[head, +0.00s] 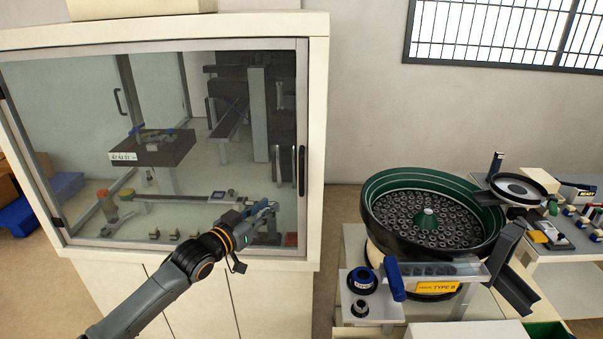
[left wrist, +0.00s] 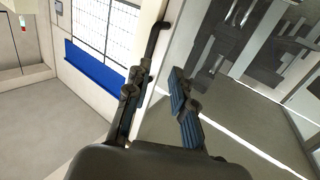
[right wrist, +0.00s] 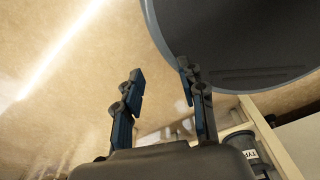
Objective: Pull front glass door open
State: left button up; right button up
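The front glass door (head: 85,85) of the white cabinet is closed, a framed pane with a dark vertical handle (head: 301,170) near its right edge. My left gripper (head: 268,208) is in front of the glass, lower and left of the handle. In the left wrist view its fingers (left wrist: 158,80) are apart with nothing held between them. The handle (left wrist: 157,42) shows just beyond the left fingertip there; I cannot tell if they touch. My right gripper (right wrist: 158,82) is open and empty in the right wrist view and is out of the head view.
A green bowl feeder (head: 379,196) full of small dark parts stands right of the cabinet, with a blue-and-black ring part (head: 362,280) before it. A round dark surface (right wrist: 235,40) is close beyond my right gripper. Floor shows between cabinet and feeder.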

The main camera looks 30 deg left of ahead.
aim_at(300, 178)
pick_arm(q)
jog(key=shift+t+h, duration=0.3)
jog(key=w+r, duration=0.1)
jog(key=w, duration=0.3)
jog(key=w+d+r+p, duration=0.1)
jog(key=w, duration=0.4)
jog(key=w+r+p, duration=0.1)
jog(key=w, duration=0.3)
jog(key=shift+w+d, duration=0.3)
jog(key=shift+w, duration=0.1)
pick_arm(e)
jog(key=shift+w+d+r, duration=0.15)
jog(key=shift+w+r, duration=0.1)
jog(key=shift+r, duration=0.35)
jog(key=shift+w+d+r, duration=0.15)
jog(key=shift+w+r, duration=0.1)
jog(key=shift+r, duration=0.35)
pick_arm(q)
jog(key=shift+c, duration=0.2)
grip_shut()
pick_arm(e)
jog(key=shift+a, duration=0.1)
